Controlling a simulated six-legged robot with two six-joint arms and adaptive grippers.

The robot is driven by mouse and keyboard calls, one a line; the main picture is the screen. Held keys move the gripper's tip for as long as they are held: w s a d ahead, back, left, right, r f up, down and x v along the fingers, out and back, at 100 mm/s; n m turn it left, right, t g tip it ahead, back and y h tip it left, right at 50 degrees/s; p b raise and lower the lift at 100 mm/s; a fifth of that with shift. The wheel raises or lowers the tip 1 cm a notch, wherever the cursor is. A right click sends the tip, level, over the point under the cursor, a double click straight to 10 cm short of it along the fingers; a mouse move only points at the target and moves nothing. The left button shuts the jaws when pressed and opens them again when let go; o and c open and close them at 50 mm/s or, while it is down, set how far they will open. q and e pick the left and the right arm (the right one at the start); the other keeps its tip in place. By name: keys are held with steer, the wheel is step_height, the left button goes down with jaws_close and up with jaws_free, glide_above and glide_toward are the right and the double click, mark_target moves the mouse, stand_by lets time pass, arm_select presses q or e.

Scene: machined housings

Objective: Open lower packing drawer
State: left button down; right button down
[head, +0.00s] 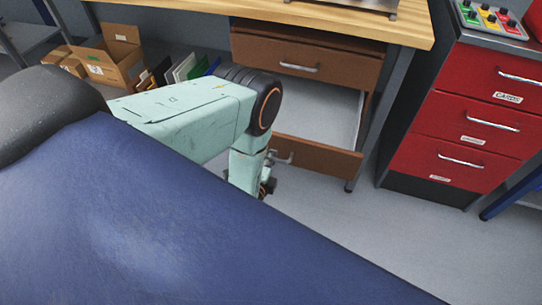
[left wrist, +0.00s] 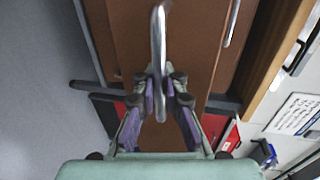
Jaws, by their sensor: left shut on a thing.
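The lower packing drawer (head: 325,158) is a brown wooden drawer under the workbench. It stands pulled out, and its pale, empty-looking inside shows. Its silver bar handle (head: 284,158) is partly hidden by my left arm in the head view. In the left wrist view the handle (left wrist: 158,32) runs between the fingers of my left gripper (left wrist: 159,82), against the brown drawer front (left wrist: 190,35). My left gripper is shut on this handle. In the head view the gripper (head: 269,162) is mostly hidden behind my arm's wrist. My right gripper is in neither view.
The upper drawer (head: 305,62) is shut above the open one, under the wooden benchtop (head: 300,20). A red drawer cabinet (head: 465,120) stands on the right. Cardboard boxes (head: 118,62) and folders (head: 185,68) are at the back left. Grey floor (head: 350,220) in front is clear.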

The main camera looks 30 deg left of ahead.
arm_select(q)
steer(key=shift+s+d+r, duration=0.1)
steer(key=shift+d+r, duration=0.05)
steer(key=shift+r, duration=0.05)
steer(key=c, duration=1.9)
jaws_free()
steer(key=o, duration=0.4)
steer(key=shift+o, duration=0.3)
steer(key=shift+f, duration=0.15)
steer(key=v, duration=1.1)
steer(key=shift+s, duration=0.4)
